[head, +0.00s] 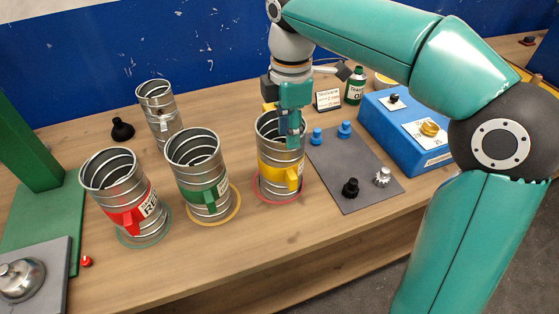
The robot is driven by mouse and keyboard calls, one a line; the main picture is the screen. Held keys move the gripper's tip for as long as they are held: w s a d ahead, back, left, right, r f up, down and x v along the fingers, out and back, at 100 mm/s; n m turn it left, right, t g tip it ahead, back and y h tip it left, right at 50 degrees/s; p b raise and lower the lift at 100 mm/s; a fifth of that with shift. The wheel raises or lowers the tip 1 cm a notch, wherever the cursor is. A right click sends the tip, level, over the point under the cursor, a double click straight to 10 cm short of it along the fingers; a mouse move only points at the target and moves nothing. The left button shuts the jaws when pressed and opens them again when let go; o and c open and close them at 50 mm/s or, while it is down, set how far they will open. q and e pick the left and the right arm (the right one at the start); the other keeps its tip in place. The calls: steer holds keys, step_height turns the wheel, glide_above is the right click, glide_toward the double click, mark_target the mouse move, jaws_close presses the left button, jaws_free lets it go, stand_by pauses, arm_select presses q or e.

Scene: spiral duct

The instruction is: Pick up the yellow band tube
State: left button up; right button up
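The yellow band tube (271,176) is a ribbed spiral metal duct with a yellow band and a label, standing upright on the table inside a red ring mark. My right gripper (291,132) comes down from above at the tube's open top. A blue-teal finger overlaps the right side of the rim. The other finger is largely hidden, so I cannot tell whether the gripper is closed on the wall. My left gripper is not in view.
A green-band tube (219,190) stands close left, then a red-band tube (126,222) and a plain tube (160,122) behind. A grey mat (345,165) with blue and dark knobs lies right, beside a blue box (375,128). A green bottle (355,87) stands behind. The front table strip is clear.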

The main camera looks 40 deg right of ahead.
mark_target(283, 163)
step_height(283, 163, down, 4)
steer(key=shift+s+f, duration=0.1)
jaws_close()
stand_by(0.5)
